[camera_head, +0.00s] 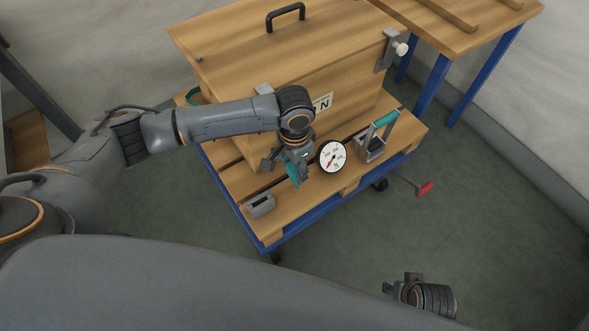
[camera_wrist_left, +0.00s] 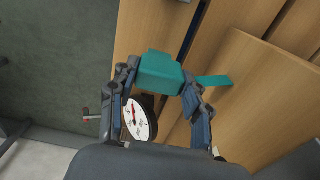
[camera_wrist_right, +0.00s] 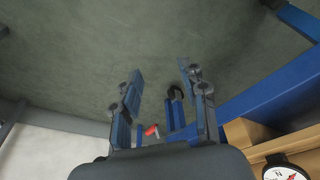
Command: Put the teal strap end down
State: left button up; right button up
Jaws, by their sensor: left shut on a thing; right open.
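The teal strap end (camera_wrist_left: 160,75) is between the fingers of my left gripper (camera_wrist_left: 160,88), which is shut on it. In the head view the left gripper (camera_head: 290,168) is over the slatted wooden deck of the blue cart, in front of the wooden crate, with the teal end (camera_head: 293,174) at its tips. I cannot tell whether the strap end touches the deck. A short teal strip (camera_wrist_left: 215,81) shows beside the fingers in the left wrist view. My right gripper (camera_head: 402,287) is open and empty over the floor; it also shows in the right wrist view (camera_wrist_right: 160,80).
A round white dial gauge (camera_head: 332,156) stands beside the left gripper. A grey block (camera_head: 261,206) sits at the deck's near corner. A grey tool with a teal handle (camera_head: 375,138) stands to the right. The wooden crate (camera_head: 240,75) fills the deck's back. A red-ended lever (camera_head: 424,189) sticks out right.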

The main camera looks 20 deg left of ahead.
pick_arm(q)
jog(key=shift+f, duration=0.4)
pick_arm(e)
jog(key=shift+r, duration=0.6)
pick_arm(q)
jog(key=shift+f, duration=0.3)
pick_arm(e)
jog(key=shift+f, duration=0.35)
pick_arm(q)
jog(key=o, duration=1.3)
pick_arm(e)
jog(key=shift+f, duration=0.15)
